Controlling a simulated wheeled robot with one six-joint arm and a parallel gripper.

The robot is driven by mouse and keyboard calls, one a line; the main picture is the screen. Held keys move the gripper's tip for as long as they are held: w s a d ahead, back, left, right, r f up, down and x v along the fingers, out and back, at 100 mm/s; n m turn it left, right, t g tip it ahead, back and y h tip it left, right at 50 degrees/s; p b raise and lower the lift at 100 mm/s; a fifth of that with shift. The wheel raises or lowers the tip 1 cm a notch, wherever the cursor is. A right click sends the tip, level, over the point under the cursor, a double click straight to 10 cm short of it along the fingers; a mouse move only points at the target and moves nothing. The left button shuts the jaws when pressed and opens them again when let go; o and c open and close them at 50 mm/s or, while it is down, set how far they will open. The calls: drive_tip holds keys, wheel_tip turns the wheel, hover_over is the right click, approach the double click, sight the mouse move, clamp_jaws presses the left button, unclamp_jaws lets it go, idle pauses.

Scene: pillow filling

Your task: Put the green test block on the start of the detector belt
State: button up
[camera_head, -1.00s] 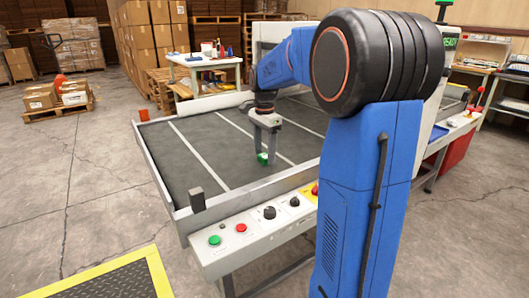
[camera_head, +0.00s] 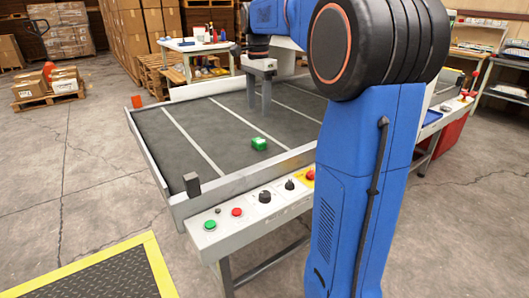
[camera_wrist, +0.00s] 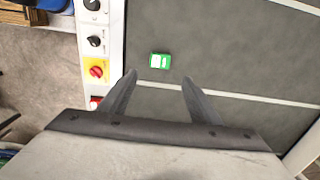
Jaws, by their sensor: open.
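The green test block (camera_head: 259,144) lies on the dark detector belt (camera_head: 185,150), near the belt's front edge and beside one of the pale cross stripes. It has a white label on top and also shows in the wrist view (camera_wrist: 160,61). My gripper (camera_head: 259,108) is open and empty above the belt, behind the block in the head view. In the wrist view, my gripper's two fingers (camera_wrist: 158,78) are spread, and the block lies apart from them, beyond the tips.
A control panel (camera_head: 250,205) with buttons and knobs runs along the belt's front edge. A small dark post (camera_head: 192,186) stands at the near left corner. An orange cup-like object (camera_head: 136,101) is at the far left corner. A white table (camera_head: 195,45) stands behind.

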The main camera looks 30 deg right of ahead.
drive_tip(key=s+a+f+n+t, duration=0.1)
drive_tip(key=s+a+f+n, duration=0.1)
drive_tip(key=s+a+n, duration=0.4)
drive_tip(key=s+a+f+n+t, duration=0.15)
drive_tip(key=s+a, duration=0.25)
drive_tip(key=s, duration=0.5)
drive_tip(key=s+a+f+n+t, duration=0.1)
drive_tip(key=s+a+f+n, duration=0.1)
drive_tip(key=s+f+n, duration=0.3)
drive_tip(key=s+a+f+n+t, duration=0.1)
drive_tip(key=s+a+f+n, duration=0.2)
drive_tip(key=s+f+n, duration=0.2)
drive_tip(key=shift+s+a+f, duration=0.35)
drive_tip(key=shift+s+f, duration=1.3)
drive_tip(key=shift+s, duration=1.25)
